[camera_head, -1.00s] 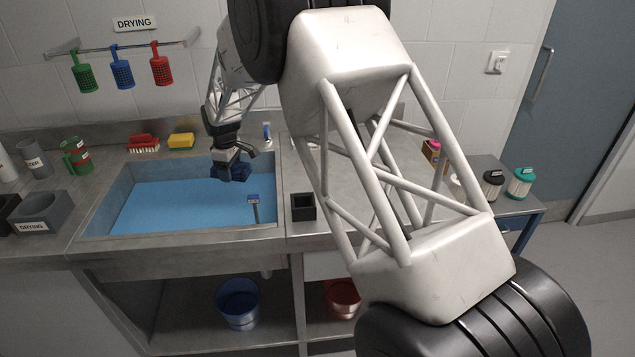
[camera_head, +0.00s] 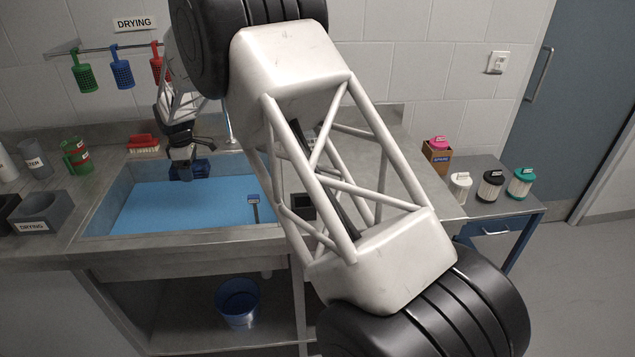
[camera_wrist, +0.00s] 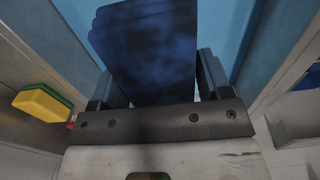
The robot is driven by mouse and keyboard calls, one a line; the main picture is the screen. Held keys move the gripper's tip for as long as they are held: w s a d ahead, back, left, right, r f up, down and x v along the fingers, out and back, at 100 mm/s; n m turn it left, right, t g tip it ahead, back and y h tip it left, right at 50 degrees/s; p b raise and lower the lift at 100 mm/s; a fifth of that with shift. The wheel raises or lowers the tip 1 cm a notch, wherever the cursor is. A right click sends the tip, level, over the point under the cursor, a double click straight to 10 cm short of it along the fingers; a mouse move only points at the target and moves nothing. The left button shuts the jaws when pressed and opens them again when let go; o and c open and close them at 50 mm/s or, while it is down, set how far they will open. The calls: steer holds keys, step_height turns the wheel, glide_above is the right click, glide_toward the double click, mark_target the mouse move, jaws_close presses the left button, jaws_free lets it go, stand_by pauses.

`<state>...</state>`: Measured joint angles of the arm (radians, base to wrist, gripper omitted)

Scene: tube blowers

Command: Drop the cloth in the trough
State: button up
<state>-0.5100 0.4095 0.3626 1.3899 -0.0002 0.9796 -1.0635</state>
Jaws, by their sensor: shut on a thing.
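My gripper (camera_head: 188,166) is over the back part of the sink trough, above the blue water or blue floor of the trough (camera_head: 160,215). It is shut on a dark blue cloth (camera_head: 194,173). In the wrist view the cloth (camera_wrist: 148,50) sits between the two fingers and hangs out beyond them, with blue behind it. The cloth's lower edge looks clear of the blue surface, but the exact gap is hard to tell.
A yellow and green sponge (camera_wrist: 42,103) shows in the wrist view. A small labelled post (camera_head: 254,207) stands in the trough's right front corner. Grey holders (camera_head: 42,212) and cups stand on the left.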

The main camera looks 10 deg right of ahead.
steer(key=shift+f, duration=0.15)
steer(key=shift+f, duration=2.8)
steer(key=o, duration=1)
steer(key=shift+r, duration=3.9)
